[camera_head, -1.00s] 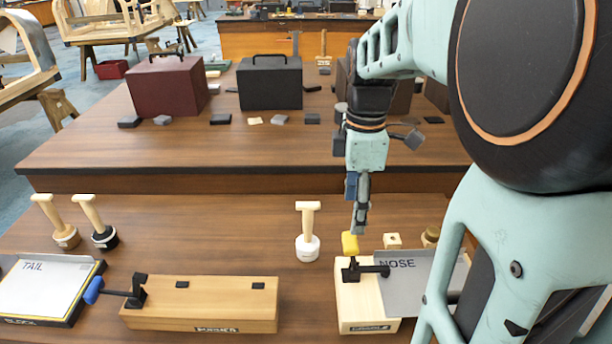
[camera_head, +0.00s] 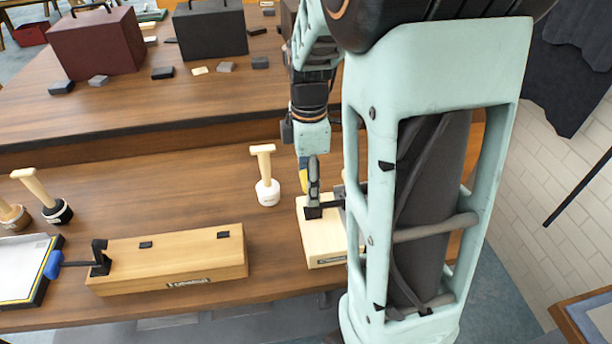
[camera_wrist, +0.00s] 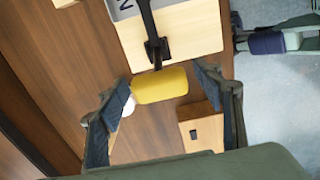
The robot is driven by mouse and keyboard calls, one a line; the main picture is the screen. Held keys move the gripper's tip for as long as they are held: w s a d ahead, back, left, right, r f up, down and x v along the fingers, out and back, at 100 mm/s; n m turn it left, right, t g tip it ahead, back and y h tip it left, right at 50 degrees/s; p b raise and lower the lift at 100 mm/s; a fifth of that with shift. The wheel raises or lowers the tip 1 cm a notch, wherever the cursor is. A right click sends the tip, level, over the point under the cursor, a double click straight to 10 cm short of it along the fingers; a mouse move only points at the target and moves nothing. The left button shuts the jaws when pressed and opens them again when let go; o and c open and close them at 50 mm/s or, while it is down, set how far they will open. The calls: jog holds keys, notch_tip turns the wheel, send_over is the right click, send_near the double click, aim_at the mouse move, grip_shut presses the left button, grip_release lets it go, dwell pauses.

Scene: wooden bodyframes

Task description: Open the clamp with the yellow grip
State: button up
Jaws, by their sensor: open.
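The clamp with the yellow grip is black and mounted on a pale wooden block (camera_head: 325,238). Its black base (camera_head: 316,211) shows in the head view, and its yellow grip (camera_head: 303,181) is partly hidden behind my gripper. In the wrist view the yellow grip (camera_wrist: 160,87) lies crosswise between my fingertips, with the black clamp (camera_wrist: 157,48) beyond it. My gripper (camera_wrist: 163,84) is open, with a gap visible on both sides of the grip. In the head view my gripper (camera_head: 313,178) points down at the clamp.
A white-based mallet (camera_head: 266,190) stands just left of the block. A long wooden block (camera_head: 170,265) further left carries a clamp with a blue grip (camera_head: 54,264). Two more mallets stand at the far left. Dark cases (camera_head: 210,30) sit on the table behind.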

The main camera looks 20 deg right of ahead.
jog(key=shift+c, duration=0.7)
grip_shut()
jog(key=shift+a, duration=0.1)
jog(key=shift+w+a+h+p, duration=0.1)
jog(key=shift+a+h+p, duration=0.2)
jog(key=shift+h+p, duration=0.1)
jog(key=w+a+f+g+h, duration=0.1)
jog(key=a+f+g+h, duration=0.1)
jog(key=a+f+h, duration=0.4)
jog(key=shift+a+f+h+b, duration=0.35)
jog(key=shift+f+h, duration=0.6)
jog(key=shift+h, duration=1.45)
jog(key=shift+w+a, duration=0.1)
